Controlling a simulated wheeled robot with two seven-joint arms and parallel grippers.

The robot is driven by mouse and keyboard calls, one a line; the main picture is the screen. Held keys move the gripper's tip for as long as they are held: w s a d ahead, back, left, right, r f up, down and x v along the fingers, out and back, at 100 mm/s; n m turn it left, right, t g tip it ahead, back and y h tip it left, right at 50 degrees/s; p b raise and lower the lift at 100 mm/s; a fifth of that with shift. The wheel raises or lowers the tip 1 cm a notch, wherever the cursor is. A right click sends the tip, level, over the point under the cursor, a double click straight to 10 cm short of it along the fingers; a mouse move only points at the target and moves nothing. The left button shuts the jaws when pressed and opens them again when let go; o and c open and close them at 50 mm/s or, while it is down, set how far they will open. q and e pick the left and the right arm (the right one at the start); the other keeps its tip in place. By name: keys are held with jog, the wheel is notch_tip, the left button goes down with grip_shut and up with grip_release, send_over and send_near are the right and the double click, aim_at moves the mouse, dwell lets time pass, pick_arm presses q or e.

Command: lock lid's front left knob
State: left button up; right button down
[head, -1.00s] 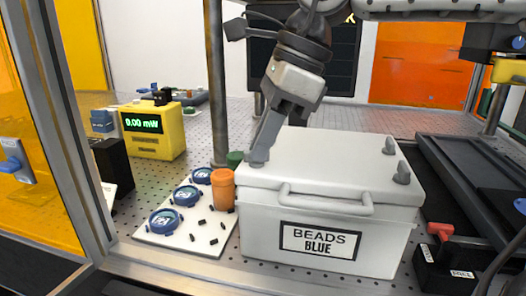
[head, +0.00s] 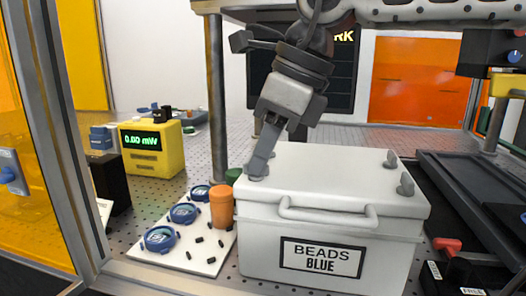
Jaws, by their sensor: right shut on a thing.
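A white box (head: 262,245) labelled BEADS BLUE stands on the perforated table, with its white lid (head: 325,175) on top. My right gripper (head: 257,171) comes down from above and is shut on the lid's front left knob (head: 257,177), which the fingers mostly cover. The front right knob (head: 406,184) and the back right knob (head: 391,159) stand up in grey at the lid's right side. The back left corner is hidden behind my gripper. My left gripper is not in view.
An orange jar (head: 221,206) and a green one (head: 233,177) stand close to the box's left side. A white board (head: 205,262) with blue round dishes and black bits lies left of them. A yellow meter (head: 166,158) stands behind. A metal post (head: 215,90) rises behind the jars.

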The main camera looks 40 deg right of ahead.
jog(key=c, duration=1.6)
grip_release()
jog(key=shift+o, duration=0.2)
jog(key=p+v, duration=0.2)
jog(key=v, duration=1.4)
